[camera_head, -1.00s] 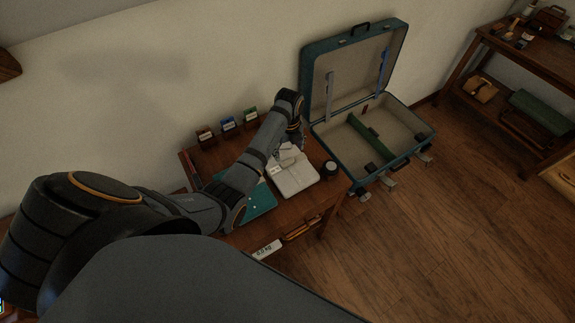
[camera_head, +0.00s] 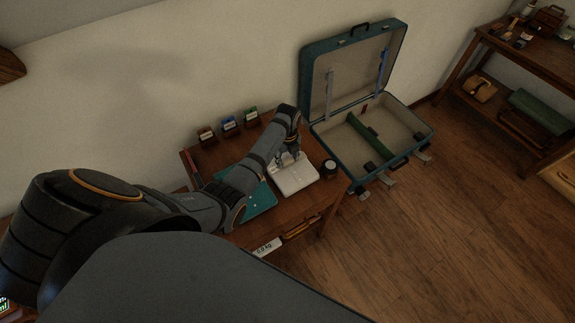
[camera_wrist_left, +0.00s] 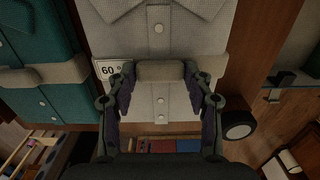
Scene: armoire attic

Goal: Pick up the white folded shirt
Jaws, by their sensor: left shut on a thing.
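The white folded shirt (camera_head: 298,182) lies on the wooden table, and in the left wrist view (camera_wrist_left: 180,45) its collar, buttons and a beige band around it show. My left gripper (camera_head: 289,158) is over the shirt; in the left wrist view its two fingers (camera_wrist_left: 160,78) are on either side of a raised part of the band, shut on it. The shirt still looks flat on the table. My right gripper is not in view.
A teal folded shirt (camera_head: 262,200) lies to the left of the white one. A dark round container (camera_head: 329,168) stands to its right. Several small labelled boxes (camera_head: 228,124) line the back. An open teal suitcase (camera_head: 390,140) is beyond the table.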

